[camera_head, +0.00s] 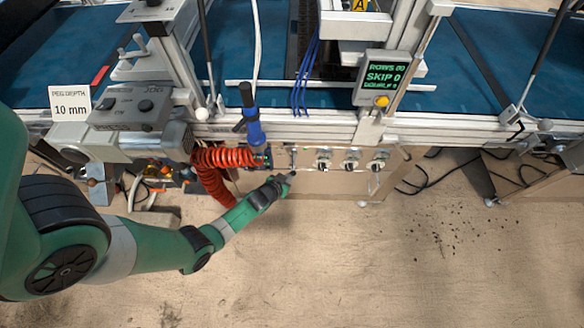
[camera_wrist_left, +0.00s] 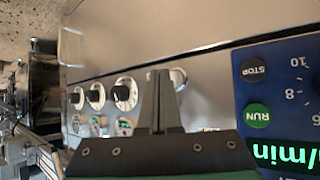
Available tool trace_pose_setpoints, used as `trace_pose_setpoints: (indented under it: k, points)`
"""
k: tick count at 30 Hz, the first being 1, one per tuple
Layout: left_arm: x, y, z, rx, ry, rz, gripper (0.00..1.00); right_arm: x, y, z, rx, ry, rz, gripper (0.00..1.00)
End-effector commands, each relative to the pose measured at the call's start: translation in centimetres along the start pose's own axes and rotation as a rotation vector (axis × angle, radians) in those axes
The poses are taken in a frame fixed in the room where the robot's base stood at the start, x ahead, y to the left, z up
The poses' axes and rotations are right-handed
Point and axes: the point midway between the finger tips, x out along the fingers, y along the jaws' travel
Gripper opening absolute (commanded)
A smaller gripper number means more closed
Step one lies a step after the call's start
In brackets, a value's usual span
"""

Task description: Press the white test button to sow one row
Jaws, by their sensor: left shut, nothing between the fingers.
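My left gripper (camera_head: 290,178) reaches in from the left to the front panel below the seeder's rail. In the left wrist view its shut, empty fingers (camera_wrist_left: 158,88) stand in front of the metal panel (camera_wrist_left: 205,60). A pale round piece (camera_wrist_left: 179,77) shows just right of the fingertips, partly hidden by them. I cannot tell whether it is the white test button, or whether the fingers touch it. A display (camera_head: 385,76) on the frame reads "ROWS 00", "SKIP 0" and a blurred third line. My right gripper is not in view.
Several black knobs (camera_wrist_left: 125,93) and small gauges line the panel left of the fingers. A blue control box (camera_wrist_left: 258,95) with STOP and RUN buttons is close on the right. A coiled red hose (camera_head: 215,160) hangs beside my forearm. The floor in front is mostly clear.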

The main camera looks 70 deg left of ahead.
Motion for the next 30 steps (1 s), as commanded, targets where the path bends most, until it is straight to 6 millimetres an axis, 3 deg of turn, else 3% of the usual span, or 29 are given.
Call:
trace_pose_setpoints:
  k: [30]
  points:
    - [0.60,-0.42,-0.43,0.000,0.000,0.000,0.00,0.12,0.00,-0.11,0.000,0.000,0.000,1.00]
